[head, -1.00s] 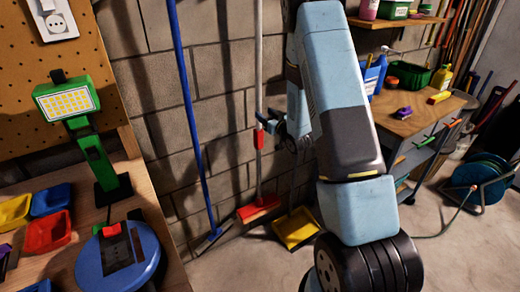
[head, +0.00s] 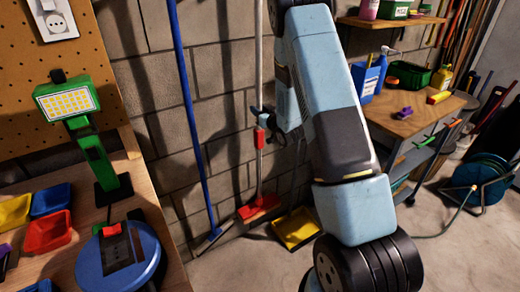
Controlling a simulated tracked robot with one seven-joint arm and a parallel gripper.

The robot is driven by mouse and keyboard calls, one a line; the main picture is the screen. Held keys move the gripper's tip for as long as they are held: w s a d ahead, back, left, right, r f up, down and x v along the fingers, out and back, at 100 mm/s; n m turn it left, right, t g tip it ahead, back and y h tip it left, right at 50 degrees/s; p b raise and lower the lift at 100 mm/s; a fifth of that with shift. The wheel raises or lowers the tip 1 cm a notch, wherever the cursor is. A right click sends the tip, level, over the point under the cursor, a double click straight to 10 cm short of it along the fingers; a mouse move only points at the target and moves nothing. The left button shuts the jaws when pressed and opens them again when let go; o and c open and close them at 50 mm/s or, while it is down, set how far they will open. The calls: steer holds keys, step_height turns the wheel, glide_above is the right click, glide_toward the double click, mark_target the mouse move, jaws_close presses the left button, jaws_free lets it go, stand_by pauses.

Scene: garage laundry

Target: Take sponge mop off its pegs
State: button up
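A mop with a grey pole (head: 258,60), a red sleeve and a red head (head: 259,207) stands upright along the block wall; I take it to be the sponge mop. Its top and any pegs lie outside the picture. My gripper (head: 261,119) is at the pole, just above the red sleeve. Its dark fingers are small and overlap the pole, so I cannot tell whether they are closed on it. My pale blue arm covers the wall to the right of the pole.
A blue pole (head: 188,110) leans to the left of the mop. A yellow dustpan (head: 295,228) is on the right, near the floor. A workbench (head: 160,215) with trays is at left, a cart (head: 410,125) at right. A hose reel (head: 480,180) stands beyond open floor.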

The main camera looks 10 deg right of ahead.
jaws_close()
stand_by(0.9)
